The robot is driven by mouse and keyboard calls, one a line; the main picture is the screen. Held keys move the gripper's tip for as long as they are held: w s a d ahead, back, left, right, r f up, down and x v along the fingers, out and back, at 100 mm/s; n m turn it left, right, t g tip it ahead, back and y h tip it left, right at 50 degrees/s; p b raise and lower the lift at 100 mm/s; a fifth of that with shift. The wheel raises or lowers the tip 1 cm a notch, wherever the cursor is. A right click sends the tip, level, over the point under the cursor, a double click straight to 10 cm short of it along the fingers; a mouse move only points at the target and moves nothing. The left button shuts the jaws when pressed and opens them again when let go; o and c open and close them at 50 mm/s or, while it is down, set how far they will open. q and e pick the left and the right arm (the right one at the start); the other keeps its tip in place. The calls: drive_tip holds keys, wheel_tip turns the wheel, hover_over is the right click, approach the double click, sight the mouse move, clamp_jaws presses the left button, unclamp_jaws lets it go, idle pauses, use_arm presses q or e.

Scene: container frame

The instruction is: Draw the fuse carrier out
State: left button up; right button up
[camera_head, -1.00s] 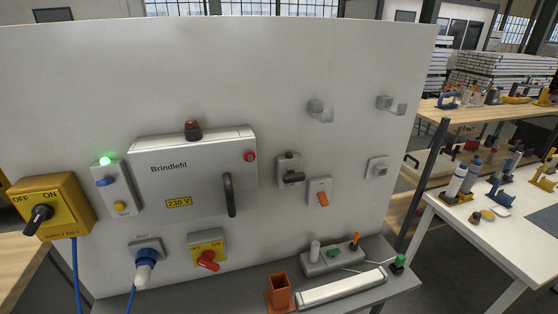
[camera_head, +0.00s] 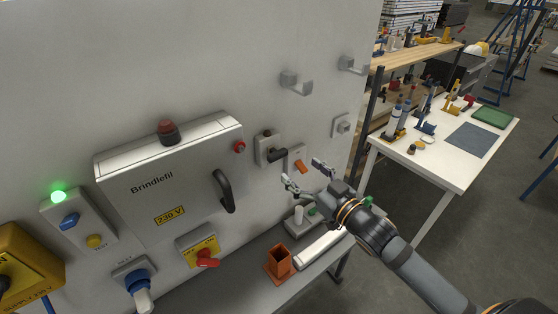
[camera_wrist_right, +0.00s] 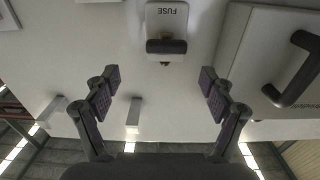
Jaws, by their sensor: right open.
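The fuse carrier (camera_head: 277,155) is a dark handle-like bar on a small grey holder on the upright panel, right of the Brindlefil cabinet. In the right wrist view the carrier (camera_wrist_right: 166,46) sits across a pale plate (camera_wrist_right: 166,17) marked FUSE, which appears upside down. My right gripper (camera_head: 302,172) is open and empty, in front of the panel and to the lower right of the carrier in the head view. In the wrist view its fingers (camera_wrist_right: 159,82) are spread, apart from the carrier, which lies beyond the gap between them. My left gripper is not in view.
The cabinet (camera_head: 150,186) has a black handle (camera_head: 223,191). An orange rocker switch (camera_head: 301,165) is close to my right fingers. Below are a red rotary switch (camera_head: 207,258), an orange open holder (camera_head: 279,262) and a white strip (camera_head: 318,250) on the shelf. Hooks (camera_head: 296,84) project above.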

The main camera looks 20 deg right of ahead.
sight(280, 156)
drive_tip(key=w+b, duration=0.1)
drive_tip(key=w+a+b, duration=0.1)
drive_tip(key=w+a, duration=0.1)
drive_tip(key=shift+w+a+f+b, duration=0.2)
drive_tip(key=shift+w+f+b, duration=0.1)
drive_tip(key=shift+w+b, duration=0.1)
drive_tip(key=x, duration=0.2)
drive_tip(key=p+x, duration=0.1)
drive_tip(key=x, duration=0.1)
drive_tip(key=shift+r, duration=0.3)
drive_tip(key=shift+w+a+f, duration=0.15)
drive_tip(key=shift+w+a, duration=0.1)
drive_tip(key=shift+w, duration=0.3)
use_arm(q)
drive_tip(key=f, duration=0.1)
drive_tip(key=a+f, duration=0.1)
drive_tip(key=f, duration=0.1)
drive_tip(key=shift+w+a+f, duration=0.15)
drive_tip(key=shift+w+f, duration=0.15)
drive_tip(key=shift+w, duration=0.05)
use_arm(e)
drive_tip(key=shift+s, duration=0.1)
